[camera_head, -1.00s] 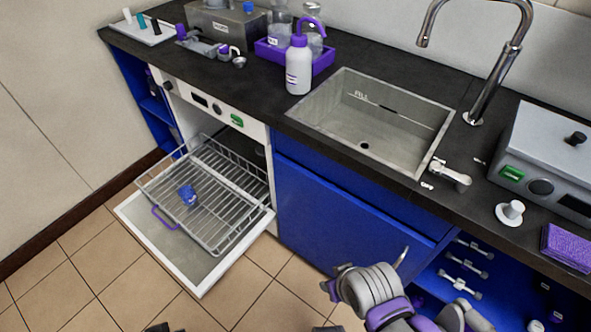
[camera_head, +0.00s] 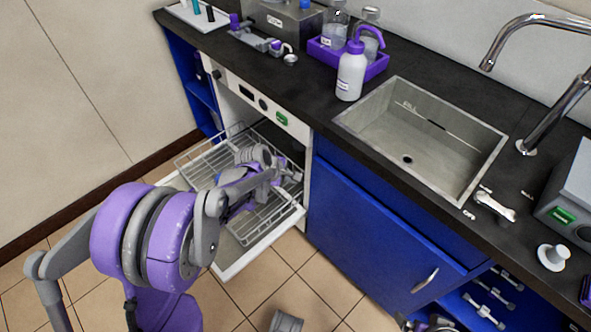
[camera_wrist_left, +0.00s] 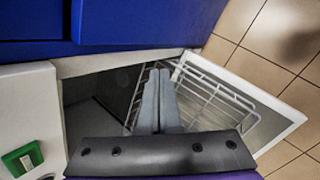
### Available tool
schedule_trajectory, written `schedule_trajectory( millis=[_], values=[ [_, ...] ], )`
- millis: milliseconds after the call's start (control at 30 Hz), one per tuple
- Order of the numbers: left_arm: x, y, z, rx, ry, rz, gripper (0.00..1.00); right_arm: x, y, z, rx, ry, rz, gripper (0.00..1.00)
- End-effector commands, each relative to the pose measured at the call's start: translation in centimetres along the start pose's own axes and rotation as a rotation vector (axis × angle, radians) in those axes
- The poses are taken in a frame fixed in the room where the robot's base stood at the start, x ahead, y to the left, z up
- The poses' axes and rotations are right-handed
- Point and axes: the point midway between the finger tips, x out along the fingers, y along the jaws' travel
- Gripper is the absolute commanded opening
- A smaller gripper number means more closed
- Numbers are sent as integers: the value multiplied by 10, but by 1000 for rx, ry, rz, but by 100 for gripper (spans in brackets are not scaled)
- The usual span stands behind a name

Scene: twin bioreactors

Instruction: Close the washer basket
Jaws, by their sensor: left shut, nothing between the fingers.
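The washer basket (camera_head: 268,226) is a wire rack pulled out of the washer over its lowered white door (camera_head: 232,266). In the wrist view the basket (camera_wrist_left: 216,92) lies beyond my fingers, with the white door (camera_wrist_left: 285,132) beneath. My left gripper (camera_wrist_left: 160,74) is shut and empty, its two grey fingers side by side against the view of the basket and the dark washer opening. In the head view my purple and grey left arm reaches over the basket and covers its middle; the fingertips cannot be made out there. Contact with the basket cannot be told.
A blue cabinet (camera_head: 375,235) with a metal handle stands right of the washer. Above runs a dark counter with a sink (camera_head: 420,135), a white bottle (camera_head: 350,75) and a purple tray (camera_head: 378,66). The tiled floor in front is partly clear.

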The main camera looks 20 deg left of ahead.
Motion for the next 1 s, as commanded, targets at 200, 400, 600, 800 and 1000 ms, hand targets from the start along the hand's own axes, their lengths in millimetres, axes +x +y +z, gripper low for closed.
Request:
schedule_trajectory(
  millis=[200,400,600,800,1000],
  values=[
    [75,27,-70,-528,-70,72,0,-14,0,-4,0,5,0,100],
    [126,22,-122,-907,-144,111,0,-22,0,-7,0,8,0,100],
    [150,13,-146,-1090,-186,124,0,-25,0,-8,0,9,0,100],
    [170,14,-147,-1116,-194,123,0,-22,0,-7,0,8,0,100],
    [209,22,-143,-1114,-193,122,0,-15,0,-5,0,5,0,100]
  ],
)
